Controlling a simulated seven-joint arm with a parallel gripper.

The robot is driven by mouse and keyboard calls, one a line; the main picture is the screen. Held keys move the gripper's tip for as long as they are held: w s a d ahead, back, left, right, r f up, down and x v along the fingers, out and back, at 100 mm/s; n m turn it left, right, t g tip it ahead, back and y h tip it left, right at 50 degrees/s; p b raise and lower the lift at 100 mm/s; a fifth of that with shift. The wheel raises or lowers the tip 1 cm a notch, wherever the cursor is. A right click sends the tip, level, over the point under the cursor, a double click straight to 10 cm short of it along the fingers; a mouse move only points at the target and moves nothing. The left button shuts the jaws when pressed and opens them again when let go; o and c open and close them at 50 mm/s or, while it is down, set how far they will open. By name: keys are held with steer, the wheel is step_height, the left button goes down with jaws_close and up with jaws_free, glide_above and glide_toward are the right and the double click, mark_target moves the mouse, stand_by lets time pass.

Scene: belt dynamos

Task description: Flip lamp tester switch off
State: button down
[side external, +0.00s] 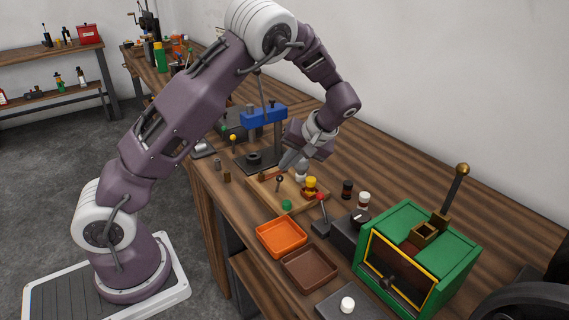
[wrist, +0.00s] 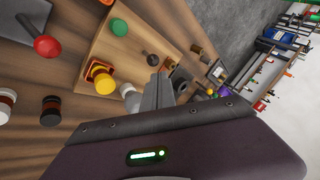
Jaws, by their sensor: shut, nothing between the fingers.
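A light wooden board (side external: 262,190) lies on the bench and carries several fittings; I take it for the lamp tester, though no label shows. It holds a yellow dome on a red base (side external: 311,184), a green knob (side external: 287,205), a white part (side external: 301,176) and a small dark-tipped lever (side external: 279,180) that may be the switch. Its on or off position cannot be told. In the wrist view the board (wrist: 128,50) shows the yellow dome (wrist: 103,82) and a dark round tip (wrist: 152,59). My gripper (side external: 284,166) is shut and empty, just above the board near the lever; its fingers (wrist: 157,92) hide part of the board.
A red-ball lever (side external: 320,198) on a dark base stands right of the board. An orange tray (side external: 281,237) and a brown tray (side external: 309,268) lie in front. A green box (side external: 441,255) stands at right, and a blue-headed press (side external: 264,116) behind the board.

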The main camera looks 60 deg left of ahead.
steer(key=shift+r, duration=0.2)
steer(key=v, duration=1)
steer(key=shift+r, duration=0.1)
